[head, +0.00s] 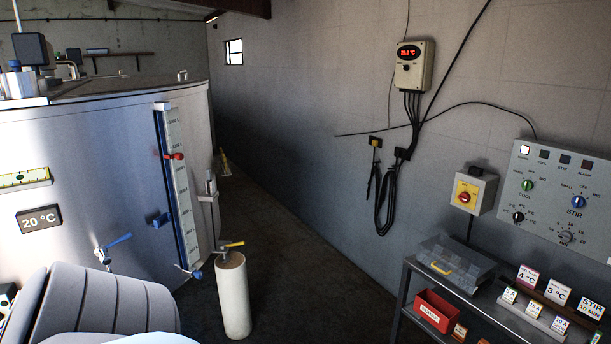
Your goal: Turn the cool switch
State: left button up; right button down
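The grey control panel (548,212) is on the wall at the right. Its cool switch (527,186) is a green knob with the label COOL under it. The fine marks around the knob are too small to read surely. A blue stir switch (578,202) sits to its right. Black (518,217) and grey (566,237) dials sit below. Of the small windows along the panel's top, the leftmost is lit pale. Neither gripper shows in the head view.
A red rotary switch (466,196) on a yellow plate is left of the panel.

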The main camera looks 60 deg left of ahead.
aim_at(526, 185)
jog(key=u, duration=1.4)
jog(key=i+l, duration=0.15)
jog(key=i, duration=0.35)
jog(key=i+l, duration=0.15)
jog(key=i, duration=0.35)
jog(key=i+l+u, duration=0.1)
jog(key=i, duration=0.4)
jog(key=i+l, duration=0.2)
jog(key=i, duration=0.3)
